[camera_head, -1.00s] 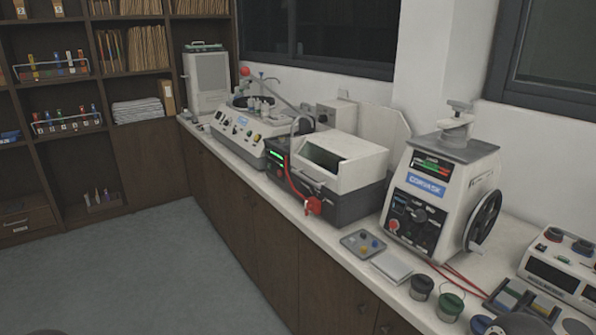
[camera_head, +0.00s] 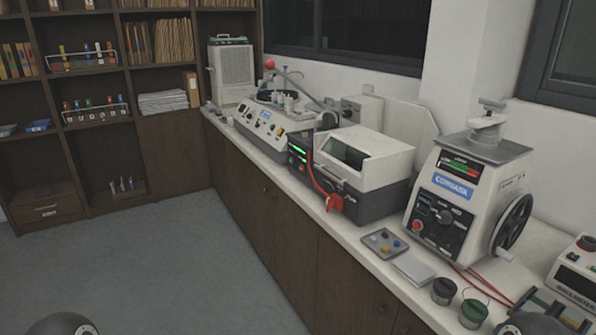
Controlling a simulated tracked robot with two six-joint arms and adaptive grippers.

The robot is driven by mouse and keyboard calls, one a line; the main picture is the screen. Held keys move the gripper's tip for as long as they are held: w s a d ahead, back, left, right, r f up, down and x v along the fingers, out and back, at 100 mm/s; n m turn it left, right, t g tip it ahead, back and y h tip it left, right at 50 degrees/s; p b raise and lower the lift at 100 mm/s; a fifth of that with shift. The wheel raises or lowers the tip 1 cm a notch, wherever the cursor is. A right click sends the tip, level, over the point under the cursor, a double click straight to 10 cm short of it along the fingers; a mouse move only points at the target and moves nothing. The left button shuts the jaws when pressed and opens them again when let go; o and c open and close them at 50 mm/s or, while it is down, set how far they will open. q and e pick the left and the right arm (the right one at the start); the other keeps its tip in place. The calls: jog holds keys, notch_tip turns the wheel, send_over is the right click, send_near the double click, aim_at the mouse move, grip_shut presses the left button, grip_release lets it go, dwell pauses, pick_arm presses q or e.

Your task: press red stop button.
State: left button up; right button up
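The mounting press (camera_head: 459,200) stands on the counter at the right, a cream machine with a blue label and a black handwheel on its right side. A small red button (camera_head: 417,226) shows at the lower left of its dark front panel, beside several knobs. I cannot read whether it is marked stop. Neither of my grippers is in view. Only a dark rounded part of my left arm (camera_head: 65,325) shows at the bottom left edge, and one of my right arm (camera_head: 531,324) at the bottom right.
In front of the press lie a small grey tray (camera_head: 384,243), a white pad (camera_head: 413,268) and dark and green jars (camera_head: 473,313). Red cables run along the counter. The floor (camera_head: 170,265) is clear.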

grip_shut()
dwell(0.3)
dwell(1.2)
